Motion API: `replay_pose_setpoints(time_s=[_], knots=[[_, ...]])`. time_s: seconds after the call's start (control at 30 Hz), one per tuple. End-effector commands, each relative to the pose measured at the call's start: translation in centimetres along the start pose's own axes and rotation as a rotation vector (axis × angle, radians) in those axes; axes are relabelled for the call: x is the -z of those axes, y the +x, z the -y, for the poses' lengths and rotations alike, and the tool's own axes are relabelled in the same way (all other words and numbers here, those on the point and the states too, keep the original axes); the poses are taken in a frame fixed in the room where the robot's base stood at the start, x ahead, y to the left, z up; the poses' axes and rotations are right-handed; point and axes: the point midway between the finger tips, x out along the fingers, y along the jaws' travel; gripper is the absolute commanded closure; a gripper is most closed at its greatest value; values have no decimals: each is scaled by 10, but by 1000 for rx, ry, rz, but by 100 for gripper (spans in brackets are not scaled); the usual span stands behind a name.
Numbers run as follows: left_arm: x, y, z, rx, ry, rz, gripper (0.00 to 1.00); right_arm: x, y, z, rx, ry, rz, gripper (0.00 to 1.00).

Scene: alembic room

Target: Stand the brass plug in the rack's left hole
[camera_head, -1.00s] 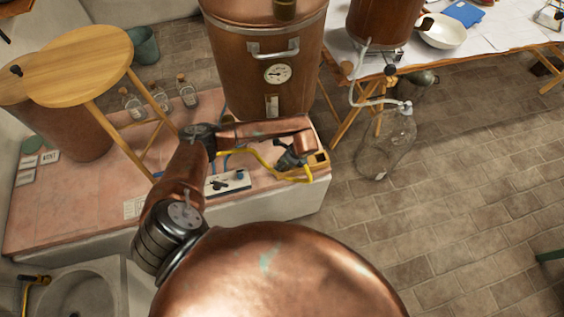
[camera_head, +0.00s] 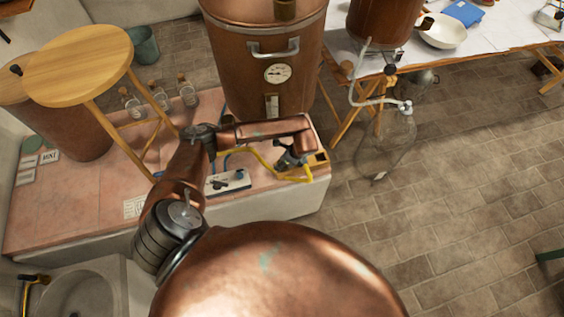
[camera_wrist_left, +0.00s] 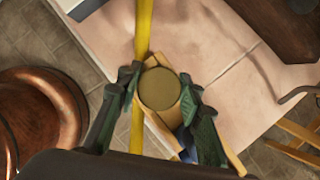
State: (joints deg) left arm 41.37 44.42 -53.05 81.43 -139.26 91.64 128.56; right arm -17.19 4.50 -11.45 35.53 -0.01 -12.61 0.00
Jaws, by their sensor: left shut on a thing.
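The brass plug shows in the left wrist view as a round, dull brass top (camera_wrist_left: 160,89) between the green fingers of my left gripper (camera_wrist_left: 160,87). The gripper is shut on it. In the head view my left gripper (camera_head: 291,160) points down at the small wooden rack (camera_head: 320,159) near the right end of the pink slab. The rack's wood also shows beneath the plug in the wrist view. The plug's lower end and the hole under it are hidden, so I cannot tell whether it is in a hole. My right gripper is not in view.
A yellow hose (camera_head: 263,159) runs beside the rack. A white block with dark fittings (camera_head: 228,181) lies left of it. The large copper vessel (camera_head: 262,95) stands behind. The slab (camera_head: 95,195) drops to the tiled floor right of the rack.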

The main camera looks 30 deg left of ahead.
Motion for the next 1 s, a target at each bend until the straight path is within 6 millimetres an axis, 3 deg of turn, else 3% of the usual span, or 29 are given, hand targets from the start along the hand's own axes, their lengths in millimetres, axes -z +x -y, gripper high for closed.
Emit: replay_pose_setpoints(time_s=[0.27, 0.3, 0.57, 1.0], knots=[[1, 2, 0, 0, 0, 0, 94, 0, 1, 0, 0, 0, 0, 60], [1, 2, 0, 0, 0, 0, 65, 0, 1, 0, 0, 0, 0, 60], [1, 2, 0, 0, 0, 0, 47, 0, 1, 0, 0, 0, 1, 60], [1, 2, 0, 0, 0, 0, 46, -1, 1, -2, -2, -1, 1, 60]])
